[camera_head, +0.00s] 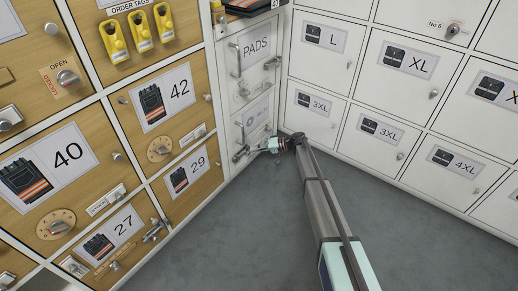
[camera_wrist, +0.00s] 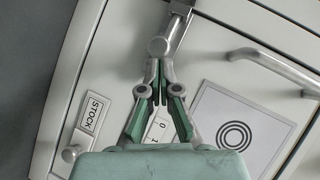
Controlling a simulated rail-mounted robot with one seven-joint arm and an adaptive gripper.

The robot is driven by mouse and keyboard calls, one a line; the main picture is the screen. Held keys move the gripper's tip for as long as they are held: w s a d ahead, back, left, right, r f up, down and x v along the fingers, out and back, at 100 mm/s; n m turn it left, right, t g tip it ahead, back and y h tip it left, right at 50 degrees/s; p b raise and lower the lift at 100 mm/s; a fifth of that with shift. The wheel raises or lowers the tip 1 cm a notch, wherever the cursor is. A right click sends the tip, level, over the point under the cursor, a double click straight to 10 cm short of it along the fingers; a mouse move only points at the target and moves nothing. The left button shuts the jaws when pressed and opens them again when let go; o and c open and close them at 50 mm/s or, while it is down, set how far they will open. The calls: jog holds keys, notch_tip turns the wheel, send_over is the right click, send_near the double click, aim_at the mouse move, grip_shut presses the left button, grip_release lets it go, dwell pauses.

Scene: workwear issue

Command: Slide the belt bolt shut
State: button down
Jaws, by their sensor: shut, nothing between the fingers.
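The belt door is the lower white door (camera_head: 262,103) under the PADS door in the head view; its label (camera_wrist: 243,128) shows concentric rings in the wrist view. A metal bolt (camera_wrist: 178,28) with a round knob (camera_wrist: 158,46) sits at its edge, at the top of the wrist view. In the head view the bolt (camera_head: 240,154) is small and its position is hard to read. My gripper (camera_wrist: 157,64) is shut and empty, its fingertips right at the knob. Whether they touch it is unclear. In the head view my gripper (camera_head: 250,150) reaches in from the right, low by the door.
A bar handle (camera_wrist: 276,70) crosses the door to the right of the bolt. A STOCK plate (camera_wrist: 93,112) and a small knob (camera_wrist: 70,153) lie to the left. White lockers (camera_head: 310,115) stand close to the right, wooden lockers (camera_head: 175,90) to the left. The grey floor (camera_head: 235,225) is clear.

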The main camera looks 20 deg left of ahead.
jog(key=shift+s, duration=0.1)
jog(key=shift+s+a+r+p, duration=0.15)
jog(key=shift+s+p, duration=0.15)
jog(key=shift+s, duration=0.2)
jog(key=shift+s+a+r+p, duration=0.15)
jog(key=shift+s+p, duration=0.1)
jog(key=shift+s, duration=0.25)
jog(key=shift+s+a+f, duration=0.1)
jog(key=shift+s+f, duration=0.15)
jog(key=shift+f, duration=0.05)
jog(key=shift+w+r, duration=0.3)
jog(key=shift+w, duration=0.2)
jog(key=w+p+v, duration=0.1)
jog(key=p+v, duration=0.4)
jog(key=v, duration=0.7)
jog(key=shift+w+r, duration=0.3)
jog(key=shift+r, duration=0.1)
